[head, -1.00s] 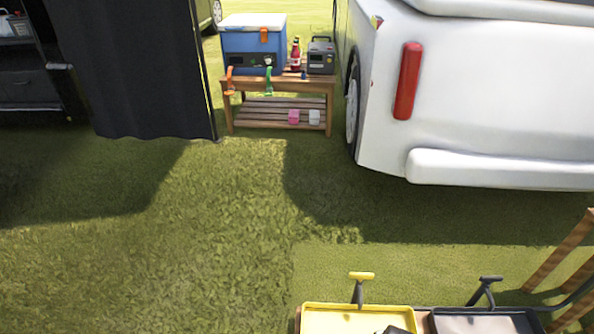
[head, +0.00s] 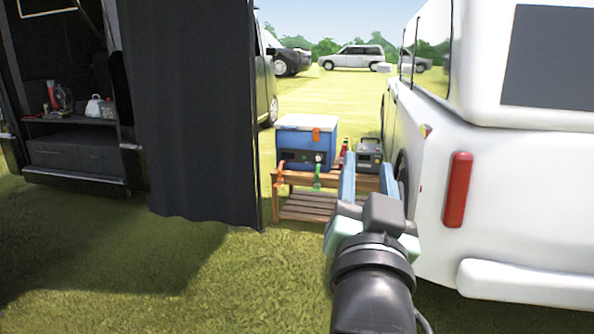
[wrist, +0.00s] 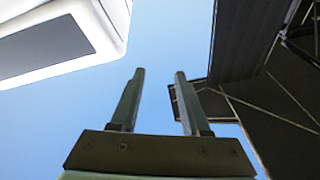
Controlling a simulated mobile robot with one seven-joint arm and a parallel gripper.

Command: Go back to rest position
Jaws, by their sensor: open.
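My gripper (head: 367,172) is raised in front of my body in the head view, with its fingers pointing up and away. The fingers stand apart with nothing between them. In the wrist view the two fingers (wrist: 155,95) are parallel and apart against blue sky. In the head view the gripper covers part of a wooden table and the things on its right side.
The wooden table (head: 290,180) bears a blue cooler (head: 303,146), a red bottle and a grey box (head: 369,152). A white van (head: 530,180) stands at right, a dark curtain (head: 192,110) at left. Open grass (head: 240,290) lies in front.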

